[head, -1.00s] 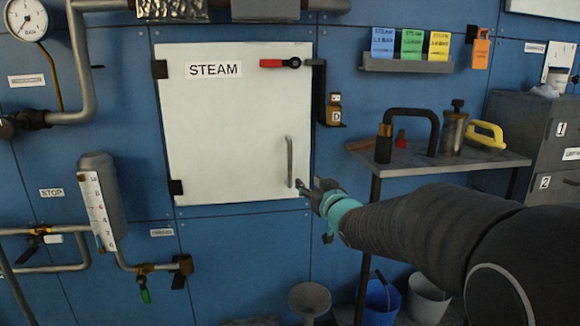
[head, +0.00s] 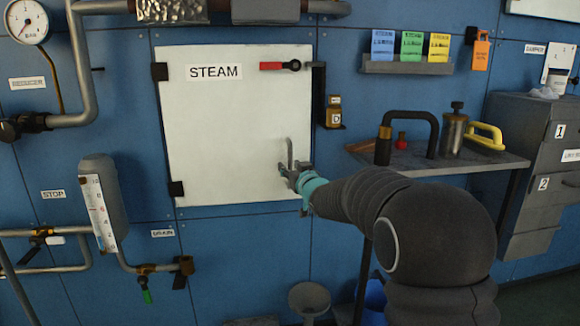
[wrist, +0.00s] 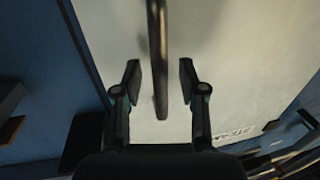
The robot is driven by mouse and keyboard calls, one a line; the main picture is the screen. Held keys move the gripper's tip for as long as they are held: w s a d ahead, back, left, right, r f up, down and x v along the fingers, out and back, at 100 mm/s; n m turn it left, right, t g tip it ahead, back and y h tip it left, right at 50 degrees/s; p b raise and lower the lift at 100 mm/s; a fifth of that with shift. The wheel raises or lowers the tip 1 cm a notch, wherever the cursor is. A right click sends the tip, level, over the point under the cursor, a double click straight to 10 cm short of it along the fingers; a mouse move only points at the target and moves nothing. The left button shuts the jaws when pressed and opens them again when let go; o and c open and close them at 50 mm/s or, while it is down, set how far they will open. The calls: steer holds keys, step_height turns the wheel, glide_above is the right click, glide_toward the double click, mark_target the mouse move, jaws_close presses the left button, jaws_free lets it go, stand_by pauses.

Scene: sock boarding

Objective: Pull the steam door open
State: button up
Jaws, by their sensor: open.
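The white steam door (head: 225,130) with its "STEAM" label is flush in the blue wall and looks closed. Its hinges are on the left edge. A red-handled latch (head: 280,65) lies level across the top right corner. The vertical grey door handle (head: 290,152) is near the lower right edge. My gripper (head: 284,170) is at the lower part of this handle. In the wrist view, the handle (wrist: 159,60) runs between the two open fingers of my gripper (wrist: 159,80), with a gap on each side. The handle's lower end shows between the fingertips.
A metal shelf (head: 490,160) with a black curved pipe (head: 410,116) and a yellow handle (head: 486,137) stands to the right of the door. A funnel (head: 309,298) is below. A grey cabinet (head: 530,190) is at far right. The wall just below the door is clear.

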steer(key=shift+w+a, duration=0.15)
steer(key=shift+w, duration=0.25)
jaws_close()
